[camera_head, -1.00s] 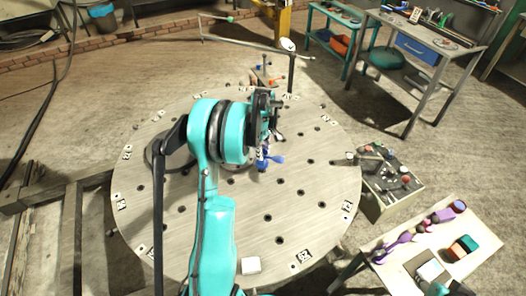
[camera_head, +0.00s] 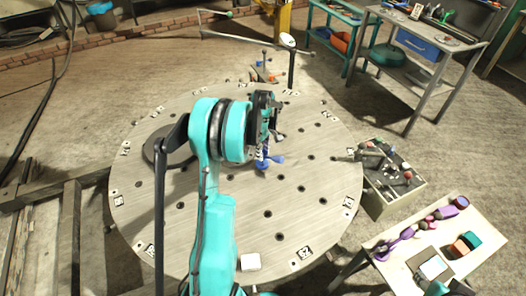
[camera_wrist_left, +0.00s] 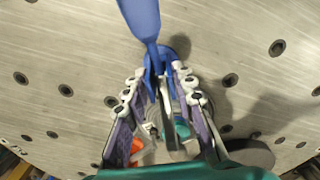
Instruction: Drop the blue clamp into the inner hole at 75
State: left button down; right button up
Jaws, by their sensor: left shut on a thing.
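My left gripper (camera_head: 268,132) comes in over the round metal table (camera_head: 225,268), and its arm hides part of the tabletop. It is shut on the blue clamp (camera_head: 272,161), which hangs below it and shows as a small blue piece. In the left wrist view the gripper's two purple-and-white fingers (camera_wrist_left: 160,92) close around the clamp's lower part. The clamp's long blue handle (camera_wrist_left: 143,18) points to the top of that view. The table has rings of dark holes and black-and-white number labels on its rim, too small to read surely.
A dark-topped box with small parts (camera_head: 388,172) stands right of the table. A bench with purple tools (camera_head: 375,270) is at lower right. A post with a horizontal boom (camera_head: 291,68) rises at the table's back edge.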

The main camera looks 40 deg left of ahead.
pick_arm(q)
jog(key=shift+f+b, duration=0.55)
jog(key=shift+f, duration=0.25)
jog(key=c, duration=1.5)
grip_release()
jog(key=shift+r, duration=0.1)
jog(key=shift+c, duration=0.2)
jog(key=shift+r+p, duration=2.55)
jog(key=shift+r, duration=1.15)
